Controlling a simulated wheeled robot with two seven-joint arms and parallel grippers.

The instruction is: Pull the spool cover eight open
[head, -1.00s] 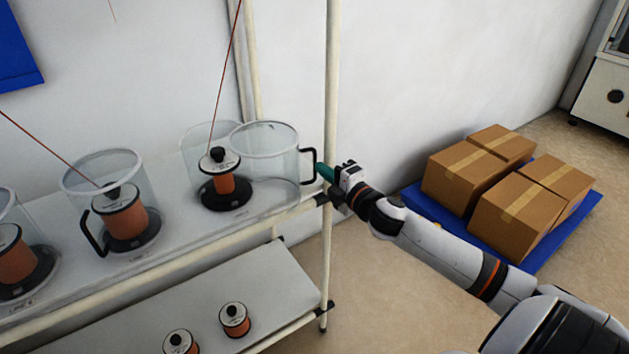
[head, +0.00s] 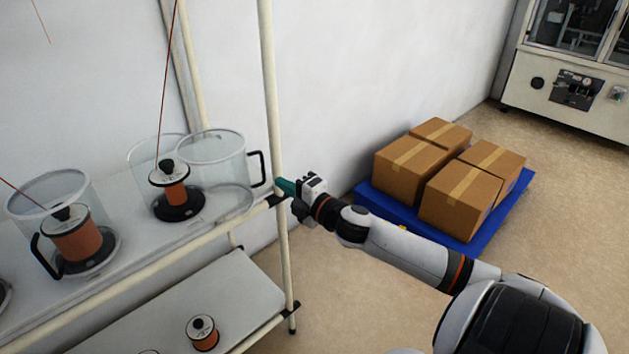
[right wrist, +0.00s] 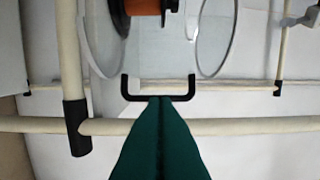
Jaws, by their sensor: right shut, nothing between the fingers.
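The clear spool cover (head: 225,172) at the right end of the shelf stands swung open to the right of its copper spool (head: 177,193). Its black handle (head: 263,168) faces right and also shows in the right wrist view (right wrist: 158,98). My right gripper (head: 281,186) is shut and empty, with its teal fingertips just right of the handle, by the shelf post. In the right wrist view the shut fingertips (right wrist: 160,99) meet the handle's bar in the picture. I cannot tell whether they touch it. My left gripper is not in view.
A cream shelf post (head: 268,90) rises beside my right gripper. Another covered spool (head: 75,240) stands to the left on the shelf. A lower shelf (head: 245,290) holds small spools. Boxes (head: 410,165) sit on a blue pallet (head: 515,205) at right.

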